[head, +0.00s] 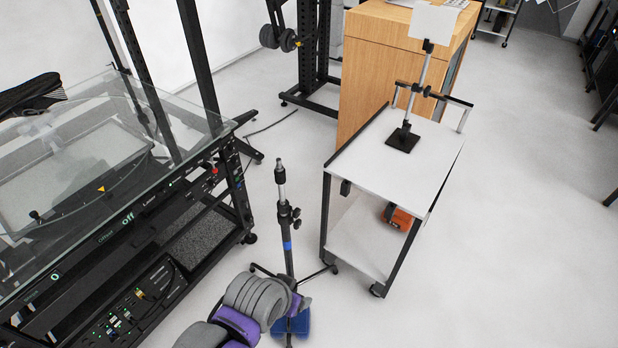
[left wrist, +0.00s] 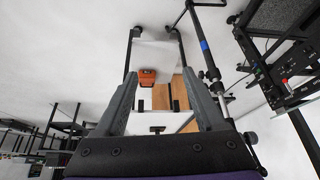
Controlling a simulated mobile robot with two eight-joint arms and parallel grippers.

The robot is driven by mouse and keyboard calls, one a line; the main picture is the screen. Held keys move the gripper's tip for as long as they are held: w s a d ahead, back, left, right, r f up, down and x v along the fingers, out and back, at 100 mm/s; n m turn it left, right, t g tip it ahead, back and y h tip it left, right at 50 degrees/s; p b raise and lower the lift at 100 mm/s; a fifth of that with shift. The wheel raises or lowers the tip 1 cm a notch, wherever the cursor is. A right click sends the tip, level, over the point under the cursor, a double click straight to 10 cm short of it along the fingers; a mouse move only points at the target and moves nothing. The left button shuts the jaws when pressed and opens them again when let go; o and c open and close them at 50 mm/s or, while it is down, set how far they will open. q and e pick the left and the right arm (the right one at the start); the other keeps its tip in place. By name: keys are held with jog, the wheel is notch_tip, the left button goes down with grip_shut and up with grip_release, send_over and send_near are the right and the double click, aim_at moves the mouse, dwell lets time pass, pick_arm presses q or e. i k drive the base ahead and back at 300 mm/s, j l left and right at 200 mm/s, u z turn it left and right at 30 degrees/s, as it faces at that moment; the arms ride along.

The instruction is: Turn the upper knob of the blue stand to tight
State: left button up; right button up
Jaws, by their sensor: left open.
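The stand (head: 288,262) is a thin upright pole on splayed legs with a blue band. Two dark knobs sit close together above the band; the upper knob (head: 296,212) is just over the lower knob (head: 297,223). In the left wrist view the stand (left wrist: 210,65) appears upside down, beside the right-hand finger. My left gripper (left wrist: 165,88) is open, with nothing between its fingers. In the head view my grey and purple left arm is low, by the stand's base; its fingers cannot be made out. My right gripper is not in view.
A white cart (head: 433,150) stands right of the stand, with a clamp stand (head: 404,138) on top and an orange object (head: 398,216) on its lower shelf. A glass-topped black rack (head: 195,155) stands left. Open floor lies to the right.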

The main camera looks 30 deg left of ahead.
aim_at(296, 212)
jog(key=i+l, duration=0.2)
jog(key=l, duration=0.2)
jog(key=i+l, duration=0.2)
jog(key=l, duration=0.2)
jog(key=i+l+u, duration=0.1)
jog(key=l, duration=0.2)
jog(key=i+l+u, duration=0.1)
jog(key=l, duration=0.25)
jog(key=i+l+u, duration=0.1)
jog(key=l, duration=0.25)
jog(key=i+u, duration=0.1)
jog(key=u, duration=1.85)
jog(key=i+u, duration=0.4)
jog(key=i+j, duration=0.05)
